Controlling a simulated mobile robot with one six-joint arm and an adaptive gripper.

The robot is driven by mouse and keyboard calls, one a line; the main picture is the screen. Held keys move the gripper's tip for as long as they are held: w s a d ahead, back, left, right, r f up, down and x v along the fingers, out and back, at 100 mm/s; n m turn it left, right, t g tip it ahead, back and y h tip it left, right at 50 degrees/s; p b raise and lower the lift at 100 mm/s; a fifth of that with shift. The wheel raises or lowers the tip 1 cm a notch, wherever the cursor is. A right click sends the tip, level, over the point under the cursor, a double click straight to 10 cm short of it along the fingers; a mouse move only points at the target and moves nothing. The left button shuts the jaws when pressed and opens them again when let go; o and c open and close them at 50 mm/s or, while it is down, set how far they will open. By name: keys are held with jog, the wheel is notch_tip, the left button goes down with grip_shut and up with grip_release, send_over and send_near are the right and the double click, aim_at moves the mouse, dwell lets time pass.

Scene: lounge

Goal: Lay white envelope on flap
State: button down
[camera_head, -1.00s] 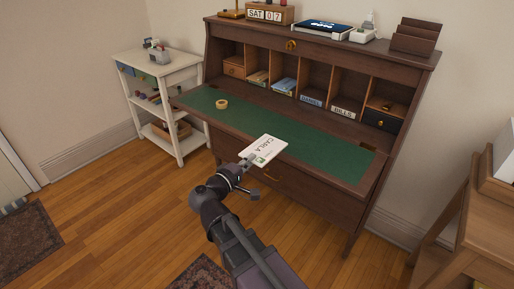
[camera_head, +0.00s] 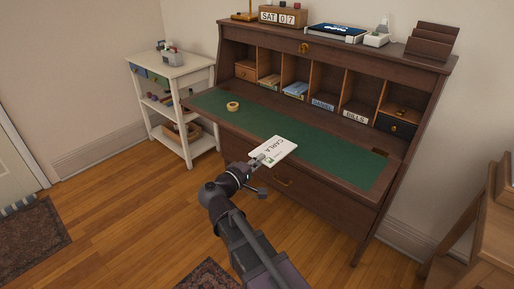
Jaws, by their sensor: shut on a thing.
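The white envelope (camera_head: 276,149), marked "CARLA" with a green patch at one corner, is in my gripper (camera_head: 258,159). My gripper is shut on the envelope's near left edge. The envelope shows over the front edge of the desk's lowered flap. The flap (camera_head: 320,160) has a green writing surface with a dark wood border. I cannot tell whether the envelope touches the flap or is held just above it.
A roll of tape (camera_head: 232,106) lies on the flap's left part. Pigeonholes behind hold books (camera_head: 296,89) and labels, one reading "BILLS" (camera_head: 354,117). A white shelf cart (camera_head: 172,68) stands left, a wooden table (camera_head: 485,240) right. The flap's right part is clear.

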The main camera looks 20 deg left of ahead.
jog(key=w+a, duration=0.1)
jog(key=w, duration=0.3)
jog(key=w+a+f, duration=0.1)
jog(key=w+a, duration=0.1)
jog(key=w, duration=0.1)
jog(key=w+a+b, duration=0.1)
jog(key=w+a, duration=0.1)
jog(key=w, duration=0.2)
jog(key=shift+w+a+f, duration=0.15)
jog(key=shift+w+a, duration=0.1)
jog(key=shift+w, duration=0.1)
jog(key=shift+f+b, duration=1.75)
jog(key=shift+b, duration=0.05)
jog(key=shift+f, duration=0.15)
jog(key=c, duration=0.8)
grip_release()
jog(key=shift+s+r, duration=0.15)
jog(key=shift+r, duration=0.05)
